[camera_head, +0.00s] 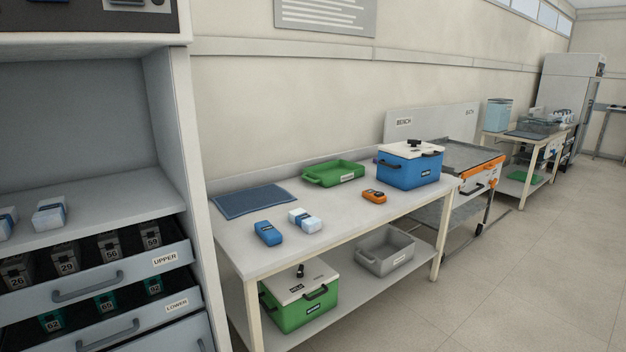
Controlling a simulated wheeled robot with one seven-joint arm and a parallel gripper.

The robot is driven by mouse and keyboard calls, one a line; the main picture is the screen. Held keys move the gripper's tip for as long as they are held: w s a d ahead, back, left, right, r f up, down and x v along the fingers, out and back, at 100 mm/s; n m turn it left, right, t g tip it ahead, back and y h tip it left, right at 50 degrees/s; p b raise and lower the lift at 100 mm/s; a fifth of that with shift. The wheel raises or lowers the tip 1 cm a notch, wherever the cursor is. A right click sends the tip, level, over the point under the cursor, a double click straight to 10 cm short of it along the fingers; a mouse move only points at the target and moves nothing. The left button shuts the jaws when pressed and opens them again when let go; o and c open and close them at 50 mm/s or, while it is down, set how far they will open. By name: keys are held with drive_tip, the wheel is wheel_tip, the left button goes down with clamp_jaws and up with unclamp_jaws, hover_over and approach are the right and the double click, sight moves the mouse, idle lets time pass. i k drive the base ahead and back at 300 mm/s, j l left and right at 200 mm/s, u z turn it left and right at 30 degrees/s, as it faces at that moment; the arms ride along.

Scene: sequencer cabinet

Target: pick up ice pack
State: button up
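No label marks the ice pack, and I cannot tell for sure which item it is. A blue rounded block (268,233) lies at the front left of the white table. A white block with a blue band (305,220) lies just right of it, apart from it. Similar white and blue blocks (49,213) sit on the cabinet shelf at the left, one cut off by the picture edge. My gripper is not in view.
The white table (345,222) also bears a dark blue mat (253,200), a green tray (334,173), an orange device (374,196) and a blue lidded box (409,168). A green box (300,312) and grey bin (385,250) stand below. Open drawers (95,285) project left. Floor right is clear.

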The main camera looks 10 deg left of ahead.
sight(267, 232)
drive_tip(key=u, duration=1.7)
drive_tip(key=i+l+z, duration=0.4)
drive_tip(key=i+l, duration=0.25)
drive_tip(key=l, duration=0.15)
drive_tip(key=i+l+z, duration=0.35)
drive_tip(key=i+l, duration=0.3)
drive_tip(key=z, duration=0.3)
drive_tip(key=i, duration=0.05)
